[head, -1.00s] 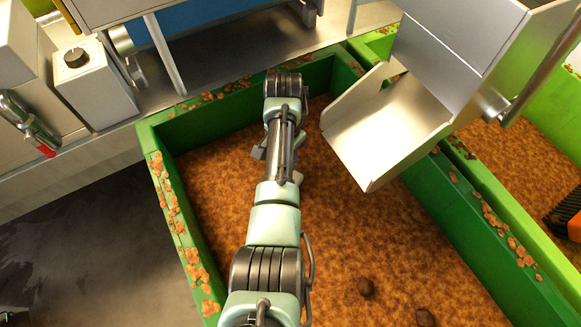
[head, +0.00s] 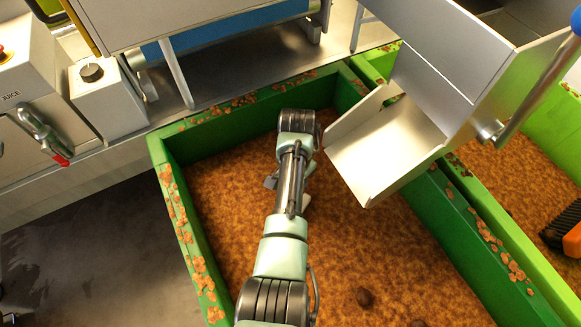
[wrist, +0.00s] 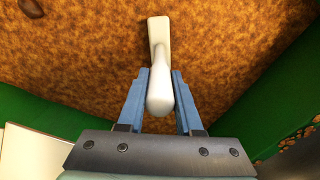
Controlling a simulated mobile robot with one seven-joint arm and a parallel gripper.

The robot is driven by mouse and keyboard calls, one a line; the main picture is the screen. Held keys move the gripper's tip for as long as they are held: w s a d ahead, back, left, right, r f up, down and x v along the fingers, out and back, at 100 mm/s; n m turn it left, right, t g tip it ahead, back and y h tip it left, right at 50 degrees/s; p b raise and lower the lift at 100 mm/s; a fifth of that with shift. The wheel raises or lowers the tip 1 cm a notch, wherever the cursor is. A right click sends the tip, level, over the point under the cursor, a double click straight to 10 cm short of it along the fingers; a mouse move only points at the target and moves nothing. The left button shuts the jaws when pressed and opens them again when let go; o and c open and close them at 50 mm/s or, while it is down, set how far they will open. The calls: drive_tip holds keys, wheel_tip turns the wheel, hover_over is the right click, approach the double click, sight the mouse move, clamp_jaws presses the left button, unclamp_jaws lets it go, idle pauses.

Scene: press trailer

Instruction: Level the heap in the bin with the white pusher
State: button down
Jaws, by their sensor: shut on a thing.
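The green bin (head: 182,230) holds a wide brown, crumbly heap (head: 235,205) that spreads across its floor. My arm reaches down into the bin in the head view, and my gripper there is mostly hidden behind my own wrist. In the wrist view my gripper (wrist: 160,92) has its blue fingers shut on the handle of the white pusher (wrist: 160,45). The pusher points away from the gripper over the brown heap (wrist: 90,50). I cannot tell whether its far end touches the heap.
A metal chute (head: 385,150) hangs over the bin's right side, close to my arm. Brown crumbs lie on the bin's rims. A second, lighter green bin (head: 520,250) with an orange-handled brush (head: 568,235) stands to the right. Dark lumps (head: 364,296) lie on the heap nearer me.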

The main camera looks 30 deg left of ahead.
drive_tip(key=shift+s+d+p, duration=6.3)
drive_tip(key=shift+d+p, duration=0.75)
drive_tip(key=shift+d, duration=1.65)
wheel_tip(320, 180, up, 15)
drive_tip(key=p, duration=1.4)
drive_tip(key=shift+s+d+f, duration=0.15)
drive_tip(key=shift+s+d, duration=0.1)
drive_tip(key=shift+d, duration=0.1)
wheel_tip(320, 180, up, 22)
drive_tip(key=p, duration=0.3)
